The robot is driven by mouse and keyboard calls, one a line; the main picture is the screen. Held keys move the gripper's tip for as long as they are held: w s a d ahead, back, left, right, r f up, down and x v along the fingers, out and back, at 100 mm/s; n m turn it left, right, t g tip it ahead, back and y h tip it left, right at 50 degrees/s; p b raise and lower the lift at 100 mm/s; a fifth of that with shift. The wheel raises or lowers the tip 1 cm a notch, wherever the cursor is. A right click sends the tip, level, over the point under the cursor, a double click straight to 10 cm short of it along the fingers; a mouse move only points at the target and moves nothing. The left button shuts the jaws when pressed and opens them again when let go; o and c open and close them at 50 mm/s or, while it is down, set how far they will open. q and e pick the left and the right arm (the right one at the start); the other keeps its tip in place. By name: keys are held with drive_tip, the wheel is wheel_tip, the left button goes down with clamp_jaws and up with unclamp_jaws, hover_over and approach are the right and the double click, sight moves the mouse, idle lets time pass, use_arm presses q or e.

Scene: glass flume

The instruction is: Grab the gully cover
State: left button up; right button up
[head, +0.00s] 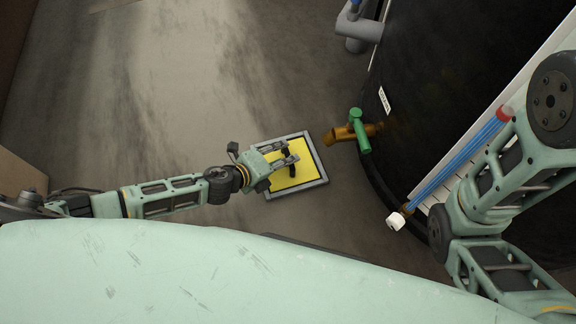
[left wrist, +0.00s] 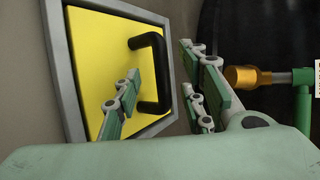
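The gully cover (head: 304,172) is a yellow plate in a grey frame on the floor, near the middle of the head view. It also shows in the left wrist view (left wrist: 95,50), with a black handle (left wrist: 160,60) standing up from it. My left gripper (head: 292,155) is over the cover, its fingers reaching in from the left and partly hiding the handle. In the left wrist view its fingers are spread, with the handle showing between the two sides. Whether a finger touches the handle I cannot tell. My right arm shows at the right, but its gripper is out of view.
A large black tank (head: 440,80) stands right of the cover. A brass tap with a green lever (head: 358,130) sticks out from it towards the cover. A grey pipe (head: 358,30) is at the top. A blue tube (head: 455,160) slants by my right arm. The floor to the left is clear.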

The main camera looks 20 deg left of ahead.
use_arm(q)
drive_tip(key=shift+x, duration=0.8)
drive_tip(key=shift+c, duration=0.4)
clamp_jaws()
